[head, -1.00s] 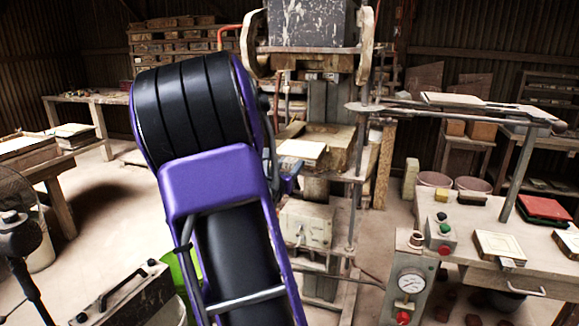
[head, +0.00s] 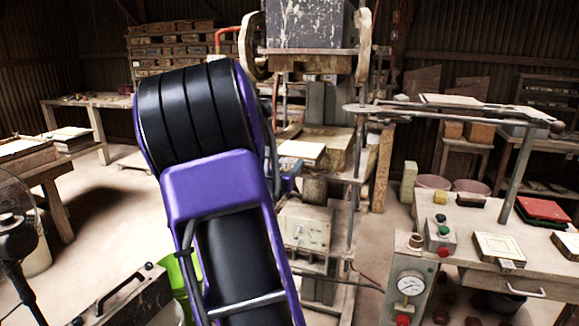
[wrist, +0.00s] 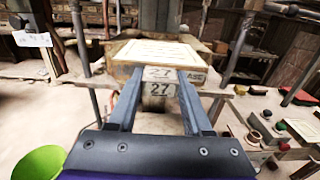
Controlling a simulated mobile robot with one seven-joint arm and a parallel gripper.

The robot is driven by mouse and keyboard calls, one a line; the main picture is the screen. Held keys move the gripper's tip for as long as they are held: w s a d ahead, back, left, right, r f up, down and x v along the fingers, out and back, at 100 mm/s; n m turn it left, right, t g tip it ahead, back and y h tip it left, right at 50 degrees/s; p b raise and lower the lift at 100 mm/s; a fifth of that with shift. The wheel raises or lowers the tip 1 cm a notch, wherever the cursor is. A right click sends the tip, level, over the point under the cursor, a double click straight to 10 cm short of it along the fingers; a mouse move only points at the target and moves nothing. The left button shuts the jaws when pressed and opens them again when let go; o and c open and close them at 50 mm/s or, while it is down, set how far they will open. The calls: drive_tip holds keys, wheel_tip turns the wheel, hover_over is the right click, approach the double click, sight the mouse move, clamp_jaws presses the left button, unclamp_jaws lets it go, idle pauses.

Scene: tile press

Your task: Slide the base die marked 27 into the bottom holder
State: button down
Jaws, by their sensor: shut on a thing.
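The base die (wrist: 158,52) is a flat block with a cream top and a front tag reading 27 and BASE. My gripper (wrist: 161,74) is shut on its front end, one finger at each side of the tag. In the head view the die (head: 301,150) is level at the front of the press's wooden bottom holder (head: 337,150). I cannot tell how far it is in. A second plate marked 27 (wrist: 159,90) shows just below the die in the wrist view.
The press's dark upper block (head: 307,25) hangs above the holder with open space between. A steel post and lever (head: 440,112) stand to the right, above a bench (head: 470,225) with buttons and tiles. A green bucket (wrist: 40,163) is at lower left.

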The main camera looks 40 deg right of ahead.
sight(295, 157)
drive_tip(key=shift+d+r, duration=0.1)
drive_tip(key=shift+r, duration=0.05)
drive_tip(key=shift+w+d+b, duration=0.3)
drive_tip(key=shift+w+d, duration=0.05)
drive_tip(key=shift+d, duration=0.25)
drive_tip(key=shift+d, duration=0.1)
idle(0.3)
drive_tip(key=shift+w+d+b, duration=0.2)
drive_tip(key=shift+d+b, duration=0.05)
drive_tip(key=shift+b, duration=0.05)
drive_tip(key=shift+d+b, duration=0.15)
drive_tip(key=shift+b, duration=0.15)
idle(0.7)
drive_tip(key=shift+w+d, duration=0.3)
drive_tip(key=shift+d, duration=0.1)
drive_tip(key=shift+d+b, duration=0.1)
drive_tip(key=shift+b, duration=0.2)
drive_tip(key=shift+w+d, duration=0.1)
drive_tip(key=shift+d, duration=0.15)
drive_tip(key=shift+w+d, duration=0.1)
